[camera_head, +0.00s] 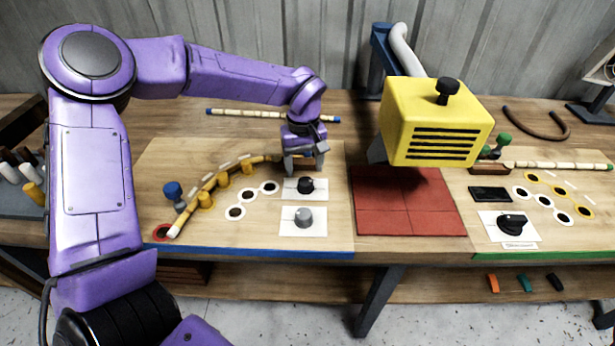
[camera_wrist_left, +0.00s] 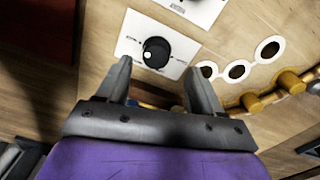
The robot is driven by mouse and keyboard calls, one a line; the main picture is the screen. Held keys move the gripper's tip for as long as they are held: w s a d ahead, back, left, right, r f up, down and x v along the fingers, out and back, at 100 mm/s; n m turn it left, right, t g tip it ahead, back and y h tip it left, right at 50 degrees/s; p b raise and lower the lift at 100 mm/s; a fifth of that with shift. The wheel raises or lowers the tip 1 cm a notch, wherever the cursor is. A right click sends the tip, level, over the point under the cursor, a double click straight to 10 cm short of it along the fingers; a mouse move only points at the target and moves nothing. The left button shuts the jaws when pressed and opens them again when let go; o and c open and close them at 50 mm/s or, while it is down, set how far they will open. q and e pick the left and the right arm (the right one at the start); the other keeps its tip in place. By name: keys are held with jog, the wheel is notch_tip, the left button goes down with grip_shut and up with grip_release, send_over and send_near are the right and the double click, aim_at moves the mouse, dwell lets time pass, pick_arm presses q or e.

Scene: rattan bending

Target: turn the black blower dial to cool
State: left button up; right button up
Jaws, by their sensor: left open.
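A black dial (camera_head: 306,185) sits on a white plate on the left half of the bench, behind a grey dial (camera_head: 303,217). The black dial with a pale spot also shows in the left wrist view (camera_wrist_left: 153,53), just beyond my fingertips. My left gripper (camera_head: 304,168) is open and empty, pointing down just behind and above the black dial. In the left wrist view its two fingers (camera_wrist_left: 160,87) are spread, with the dial ahead of the gap. The dial's printed marks are too small to read. My right gripper is not in view.
A yellow slotted box (camera_head: 432,125) with a black top knob hangs above a red mat (camera_head: 405,215). A curved rattan rod (camera_head: 222,180) lies among pegs left of the dial. Another black dial (camera_head: 513,222) is at right.

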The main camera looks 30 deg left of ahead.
aim_at(306, 182)
pick_arm(q)
jog(key=f, duration=0.4)
jog(key=w+f, duration=0.1)
jog(key=f, duration=0.1)
jog(key=shift+f, duration=0.2)
jog(key=shift+s+r, duration=0.1)
jog(key=shift+s, duration=0.25)
jog(key=shift+w, duration=0.15)
jog(key=c, duration=1.1)
jog(key=shift+o, duration=0.2)
